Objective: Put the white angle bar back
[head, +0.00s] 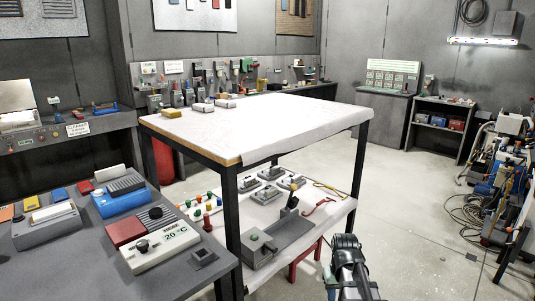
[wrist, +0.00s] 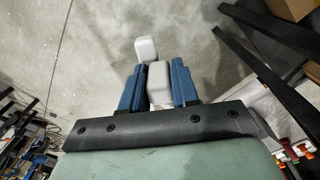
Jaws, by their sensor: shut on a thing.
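The white angle bar (wrist: 160,84) is between the two blue fingers of my gripper (wrist: 158,76) in the wrist view. My gripper is shut on it. A pale block-like end (wrist: 146,49) sticks out beyond the fingertips and looks like part of the same bar. Bare concrete floor lies behind it in that view. In the head view my dark arm (head: 350,262) rises at the bottom, right of the table; the fingers and bar cannot be made out there.
A white-topped table (head: 270,118) with dark legs stands in the middle. Its lower shelf (head: 325,217) holds several small devices. A grey bench (head: 85,275) at left carries a 20 °C control box (head: 160,247) and blue and red boxes. Clutter and cables stand at right; floor (head: 410,220) between is clear.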

